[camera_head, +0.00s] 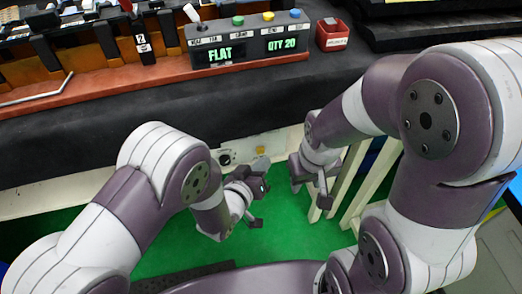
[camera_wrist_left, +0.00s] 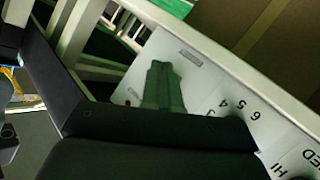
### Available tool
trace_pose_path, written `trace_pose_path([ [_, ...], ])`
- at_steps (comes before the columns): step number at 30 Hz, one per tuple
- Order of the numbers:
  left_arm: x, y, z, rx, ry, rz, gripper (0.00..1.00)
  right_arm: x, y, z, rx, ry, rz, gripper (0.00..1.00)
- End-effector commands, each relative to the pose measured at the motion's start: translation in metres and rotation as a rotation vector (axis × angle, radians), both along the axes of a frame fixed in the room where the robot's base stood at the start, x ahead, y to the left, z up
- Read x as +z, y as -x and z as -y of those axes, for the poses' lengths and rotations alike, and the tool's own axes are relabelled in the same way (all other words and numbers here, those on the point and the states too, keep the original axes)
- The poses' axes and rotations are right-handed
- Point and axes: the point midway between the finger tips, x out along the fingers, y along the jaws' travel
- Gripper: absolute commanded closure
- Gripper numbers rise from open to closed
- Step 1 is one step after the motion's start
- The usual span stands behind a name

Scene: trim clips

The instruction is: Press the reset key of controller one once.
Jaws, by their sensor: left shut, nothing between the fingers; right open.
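A dark console (camera_head: 250,47) on the bench shows green text "FLAT" and "QTY 20". Green, yellow and blue buttons and a small lever sit on its top. A pale panel with a dark knob (camera_head: 224,158) and a yellow patch (camera_head: 261,150) is under the bench edge. I cannot tell which is controller one, and no reset key is readable. My left gripper (camera_head: 262,186) is shut and empty, below and in front of the panel. In the left wrist view its fingers (camera_wrist_left: 162,86) overlap a white panel (camera_wrist_left: 200,75) with dial numbers. My right gripper (camera_head: 308,185) is open, to the right.
A black block marked 2 (camera_head: 143,42) and other fixtures are at left. Pale slats (camera_head: 352,185) stand behind my right gripper. The green floor (camera_head: 290,240) is clear.

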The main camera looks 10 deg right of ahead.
Motion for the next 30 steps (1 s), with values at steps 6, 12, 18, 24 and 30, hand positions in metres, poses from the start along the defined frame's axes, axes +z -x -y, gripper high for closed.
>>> trace_pose_path([
  [6, 0.001, 0.017, 0.001, -0.003, 0.000, -0.002, 1.00, 0.004, 0.000, 0.000, 0.000, 0.000, 0.000, 0.57],
  [12, 0.000, 0.037, 0.002, -0.003, 0.000, -0.002, 1.00, 0.007, 0.000, 0.000, 0.000, 0.000, 0.000, 0.57],
  [18, 0.000, 0.049, 0.002, -0.001, 0.000, -0.001, 1.00, 0.008, 0.000, 0.000, 0.000, 0.000, 0.000, 0.57],
  [24, 0.000, 0.050, 0.002, 0.000, 0.000, 0.000, 1.00, 0.008, 0.000, 0.000, 0.000, 0.000, 0.000, 0.57],
  [30, 0.000, 0.050, 0.002, 0.000, 0.000, 0.000, 1.00, 0.008, 0.000, 0.000, 0.000, 0.000, 0.000, 0.57],
])
